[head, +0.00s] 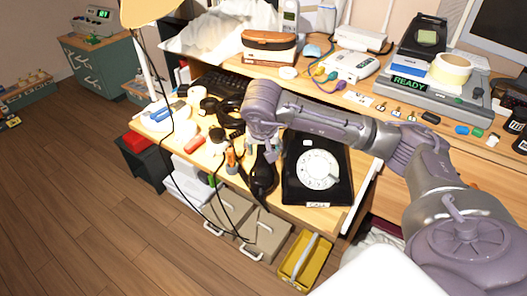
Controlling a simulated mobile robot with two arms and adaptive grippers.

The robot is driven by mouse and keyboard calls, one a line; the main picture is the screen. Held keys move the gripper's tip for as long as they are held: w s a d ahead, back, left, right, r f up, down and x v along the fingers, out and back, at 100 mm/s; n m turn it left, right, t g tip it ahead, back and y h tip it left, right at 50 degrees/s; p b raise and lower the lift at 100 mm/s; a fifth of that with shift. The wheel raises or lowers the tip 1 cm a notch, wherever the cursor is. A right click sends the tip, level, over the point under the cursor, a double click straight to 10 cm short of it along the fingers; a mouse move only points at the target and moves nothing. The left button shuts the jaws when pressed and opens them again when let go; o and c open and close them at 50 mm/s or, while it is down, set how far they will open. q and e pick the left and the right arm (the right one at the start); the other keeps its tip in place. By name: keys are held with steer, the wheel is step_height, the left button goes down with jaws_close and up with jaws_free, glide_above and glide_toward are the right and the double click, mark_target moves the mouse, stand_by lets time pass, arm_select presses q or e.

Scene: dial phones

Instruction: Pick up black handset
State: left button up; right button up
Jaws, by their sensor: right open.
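The black handset (262,183) lies near the front edge of the desk, to the left of the black dial phone (332,187) with its white round dial. Its upper end is partly hidden under my right wrist. My right arm reaches in from the right across the phone's back. My right gripper (261,151) points down over the handset's upper end and is open. Its fingers are small and partly hidden, and I cannot tell whether they touch the handset. My left gripper is out of view.
The wooden desk (378,102) is crowded. Left of the handset are a red cylinder (194,143), small jars and dark items. A lamp (150,10) and its hanging cable are at the left. A yellow tray (305,259) is below the front edge. A READY device (435,95) stands at the back right.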

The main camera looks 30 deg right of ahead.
steer(key=shift+w+f, duration=0.1)
steer(key=shift+f, duration=0.05)
steer(key=shift+c, duration=0.3)
jaws_close()
